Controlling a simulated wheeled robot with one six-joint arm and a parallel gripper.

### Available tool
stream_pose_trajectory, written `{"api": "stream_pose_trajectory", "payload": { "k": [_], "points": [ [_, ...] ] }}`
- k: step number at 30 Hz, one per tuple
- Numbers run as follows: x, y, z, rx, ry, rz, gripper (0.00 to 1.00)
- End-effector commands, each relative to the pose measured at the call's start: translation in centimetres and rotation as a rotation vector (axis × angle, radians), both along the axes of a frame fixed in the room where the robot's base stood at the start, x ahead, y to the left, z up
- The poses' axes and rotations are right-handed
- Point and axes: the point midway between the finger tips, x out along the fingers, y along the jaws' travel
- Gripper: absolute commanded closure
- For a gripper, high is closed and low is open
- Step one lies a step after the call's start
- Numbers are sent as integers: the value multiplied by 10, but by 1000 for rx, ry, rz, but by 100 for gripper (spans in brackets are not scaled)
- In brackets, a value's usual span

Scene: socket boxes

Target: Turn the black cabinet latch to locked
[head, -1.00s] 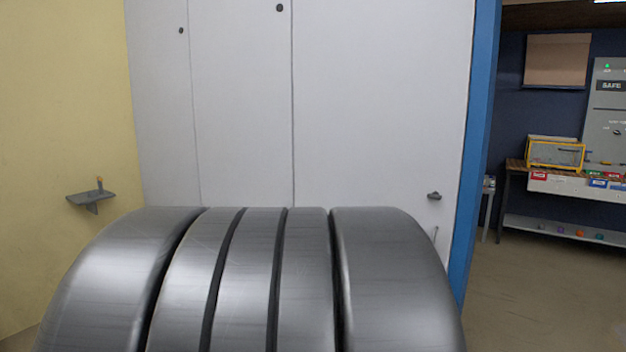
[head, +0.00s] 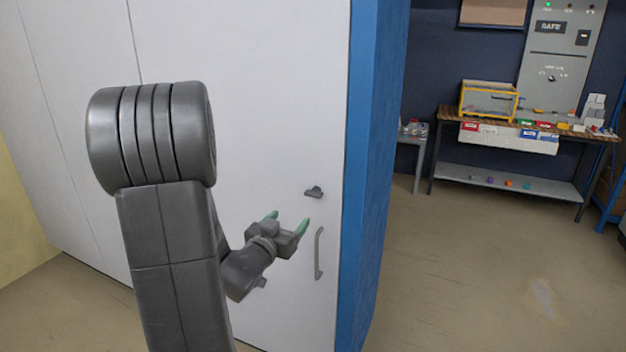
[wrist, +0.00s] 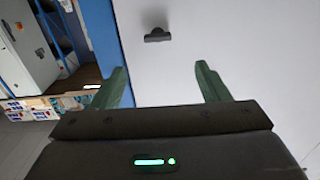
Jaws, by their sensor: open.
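The black latch (head: 314,192) is a small dark knob on the white cabinet door (head: 270,120), near its right edge and above the grey bar handle (head: 318,253). In the wrist view the latch (wrist: 157,35) sits ahead of my gripper, between the lines of the two fingers and apart from them. My gripper (head: 287,220) has green fingers and is open and empty, a little left of and below the latch in the head view. It also shows in the wrist view (wrist: 160,85). I cannot tell the latch's exact turn angle.
The blue cabinet side (head: 375,150) stands right of the door. Further right are a wooden workbench (head: 545,128) with a yellow-framed box (head: 488,101), and a grey panel (head: 560,60) marked SAFE. Open floor (head: 480,260) lies in front of the bench.

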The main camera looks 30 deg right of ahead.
Motion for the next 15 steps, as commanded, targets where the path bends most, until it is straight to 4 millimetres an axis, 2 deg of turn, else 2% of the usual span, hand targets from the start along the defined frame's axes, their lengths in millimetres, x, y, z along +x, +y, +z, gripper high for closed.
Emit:
{"api": "stream_pose_trajectory", "payload": {
  "k": [7,15],
  "points": [
    [10,-17,3,-13,-7,-22,31],
    [46,-60,3,-11,-5,-22,31]
  ]
}}
